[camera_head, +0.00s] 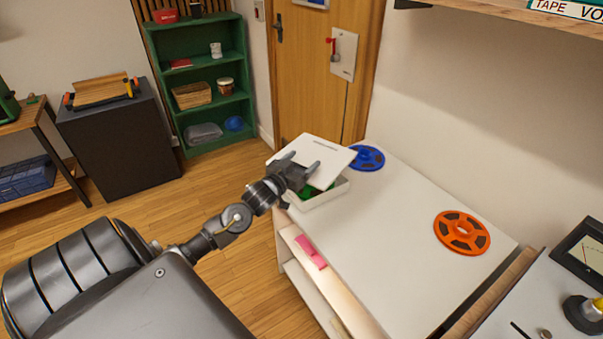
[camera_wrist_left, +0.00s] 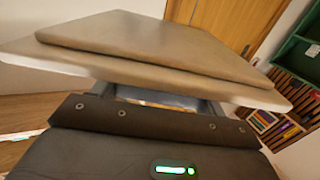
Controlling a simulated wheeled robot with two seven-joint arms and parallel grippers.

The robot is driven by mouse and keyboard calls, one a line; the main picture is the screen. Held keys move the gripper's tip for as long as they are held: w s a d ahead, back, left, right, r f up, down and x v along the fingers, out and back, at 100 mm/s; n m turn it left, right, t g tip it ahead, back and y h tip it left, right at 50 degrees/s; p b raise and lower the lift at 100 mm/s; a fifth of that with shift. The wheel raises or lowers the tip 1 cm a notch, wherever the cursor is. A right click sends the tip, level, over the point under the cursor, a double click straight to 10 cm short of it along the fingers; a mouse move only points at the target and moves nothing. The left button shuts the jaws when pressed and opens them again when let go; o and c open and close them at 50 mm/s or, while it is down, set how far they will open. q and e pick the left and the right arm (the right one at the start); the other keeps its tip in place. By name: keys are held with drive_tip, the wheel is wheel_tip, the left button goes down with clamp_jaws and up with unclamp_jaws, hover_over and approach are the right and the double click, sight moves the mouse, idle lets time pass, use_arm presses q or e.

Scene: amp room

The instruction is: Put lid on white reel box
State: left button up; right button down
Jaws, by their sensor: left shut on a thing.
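The white reel box (camera_head: 327,194) stands on the white table top near its far left corner, with something green inside. The white lid (camera_head: 318,152) is tilted above the box and covers part of its opening. I cannot tell whether the lid touches the box rim. My left gripper (camera_head: 299,167) is shut on the lid at its near left side. In the left wrist view the lid (camera_wrist_left: 160,50) fills the upper part, close in front of the gripper (camera_wrist_left: 155,104). My right gripper is not in view.
A blue reel (camera_head: 367,158) lies just right of the box, and an orange reel (camera_head: 462,232) lies farther right on the white table (camera_head: 385,255). A pink object (camera_head: 310,252) is at the table's left side. The table's middle is clear. A green shelf (camera_head: 205,85) stands behind.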

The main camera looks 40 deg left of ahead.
use_arm(q)
drive_tip(key=w+a+f, duration=0.1)
drive_tip(key=f, duration=0.2)
drive_tip(key=w+a+f, duration=0.1)
drive_tip(key=f, duration=0.1)
drive_tip(key=w+a+f, duration=0.1)
drive_tip(key=f, duration=0.2)
drive_tip(key=shift+w+a+f, duration=0.25)
drive_tip(key=shift+w+f, duration=0.05)
drive_tip(key=shift+f, duration=0.15)
drive_tip(key=shift+f+b, duration=0.35)
drive_tip(key=shift+f, duration=0.25)
drive_tip(key=o, duration=1.1)
drive_tip(key=shift+c, duration=0.2)
drive_tip(key=shift+r, duration=0.15)
